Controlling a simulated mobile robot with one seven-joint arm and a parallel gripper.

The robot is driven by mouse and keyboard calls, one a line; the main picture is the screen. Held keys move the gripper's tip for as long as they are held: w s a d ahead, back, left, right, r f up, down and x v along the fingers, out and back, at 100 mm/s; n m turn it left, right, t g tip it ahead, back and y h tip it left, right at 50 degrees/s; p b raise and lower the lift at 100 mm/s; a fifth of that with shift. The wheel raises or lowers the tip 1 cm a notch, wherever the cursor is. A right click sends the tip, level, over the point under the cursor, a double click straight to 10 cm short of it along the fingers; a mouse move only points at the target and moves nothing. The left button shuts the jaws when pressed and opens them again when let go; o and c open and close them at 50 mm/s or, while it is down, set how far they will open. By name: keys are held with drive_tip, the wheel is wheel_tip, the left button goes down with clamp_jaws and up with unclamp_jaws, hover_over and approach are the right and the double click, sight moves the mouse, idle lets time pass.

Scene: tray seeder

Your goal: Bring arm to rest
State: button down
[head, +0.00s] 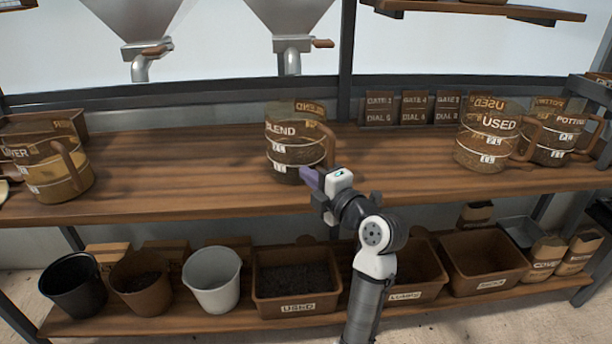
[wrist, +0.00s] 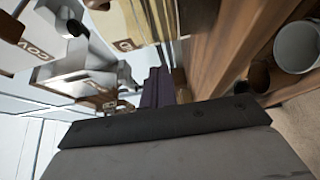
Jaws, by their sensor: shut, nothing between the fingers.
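My arm reaches up from the bottom of the head view, bent at its white joint. My gripper (head: 309,178) is at its end, just in front of the blend jug (head: 290,150) at the middle of the upper shelf. The fingers are purple, shut and empty. The gripper overlaps the lower part of the jug in the picture; I cannot tell whether they touch. In the wrist view my gripper (wrist: 157,82) shows as a narrow purple shape beyond the dark wrist edge.
The upper shelf (head: 190,180) also holds a cover jug (head: 50,180) at left and a used jug (head: 487,145) at right. Small label cards stand behind. Pots, including a white bucket (head: 212,280), and a used bin (head: 297,307) fill the lower shelf. Two hoppers hang above.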

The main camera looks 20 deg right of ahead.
drive_tip(key=b+v, duration=0.1)
drive_tip(key=v, duration=0.5)
drive_tip(key=shift+s+f, duration=0.15)
drive_tip(key=shift+s, duration=0.05)
